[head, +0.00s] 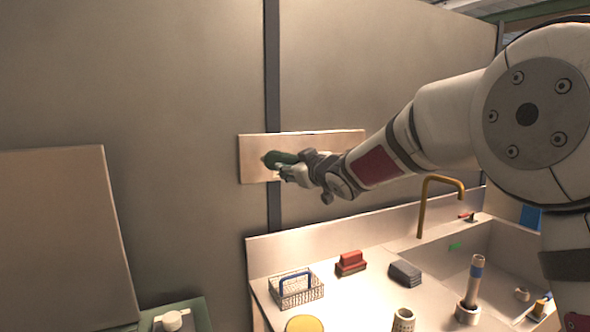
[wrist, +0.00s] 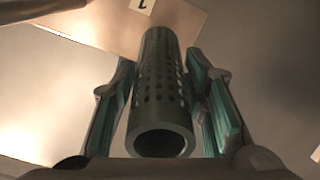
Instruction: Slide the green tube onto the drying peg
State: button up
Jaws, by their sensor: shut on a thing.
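The green tube (wrist: 162,92) is a dark green hollow cylinder with rows of holes, its open near end facing the wrist camera. My gripper (wrist: 165,105) is shut on it, one finger on each side. In the head view my gripper (head: 292,170) holds the tube (head: 275,158) in front of a pale board (head: 252,172) on the wall. In the wrist view the tube's far end points at this board (wrist: 110,25), below a label (wrist: 142,5). A dark rod-like shape (wrist: 40,8) at the top left may be a peg. I cannot tell whether a peg is inside the tube.
Below the board is a counter with a wire basket (head: 297,290), red blocks (head: 350,264), a grey block (head: 405,273), a yellow round thing (head: 304,324) and an upright cylinder (head: 472,285). A brass tap (head: 424,205) stands by the sink (head: 510,250). A large panel (head: 65,235) is at left.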

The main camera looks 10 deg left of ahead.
jog(key=shift+b+x, duration=0.5)
jog(key=shift+x, duration=0.95)
jog(key=shift+b+x, duration=0.55)
jog(key=shift+x, duration=1.9)
jog(key=shift+w+a, duration=0.1)
jog(key=shift+w, duration=0.05)
jog(key=shift+w, duration=0.15)
jog(key=o, duration=1.3)
jog(key=shift+a, duration=0.1)
jog(key=shift+o, duration=0.2)
